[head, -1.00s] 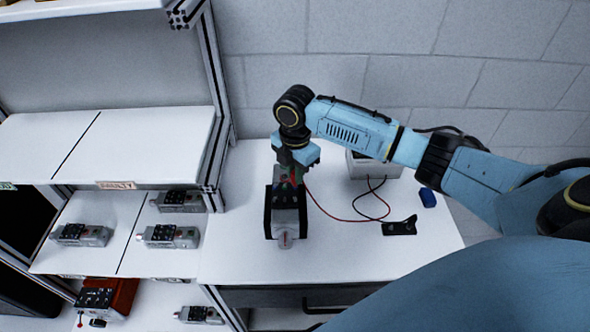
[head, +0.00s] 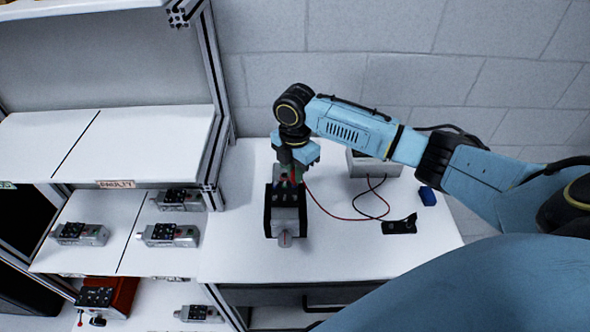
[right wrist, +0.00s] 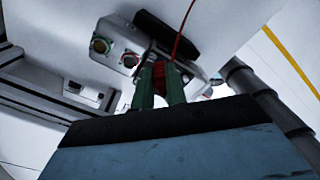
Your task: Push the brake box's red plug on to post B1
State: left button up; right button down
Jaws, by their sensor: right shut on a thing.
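My right gripper (head: 288,178) is shut on the red plug (right wrist: 159,74), which shows between its green fingers in the right wrist view. It is low over the far end of a grey servo unit (head: 286,226) on the table, held between black cradle sides (head: 268,215). Small black posts show on the unit's top; their labels are too small to read. I cannot tell whether the plug touches a post. The brake box (head: 362,168) is white and stands partly behind my arm. A red wire (head: 335,217) runs from it to the plug. My left gripper is not in view.
A black wire (head: 384,206) runs from the box to a black holder (head: 399,227). A blue object (head: 427,196) lies at the right. The table's front right is clear.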

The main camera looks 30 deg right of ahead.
jog(key=shift+f, duration=0.15)
jog(key=c, duration=1.3)
grip_release()
jog(key=shift+c, duration=0.2)
jog(key=shift+r, duration=3.55)
jog(key=shift+f, duration=0.1)
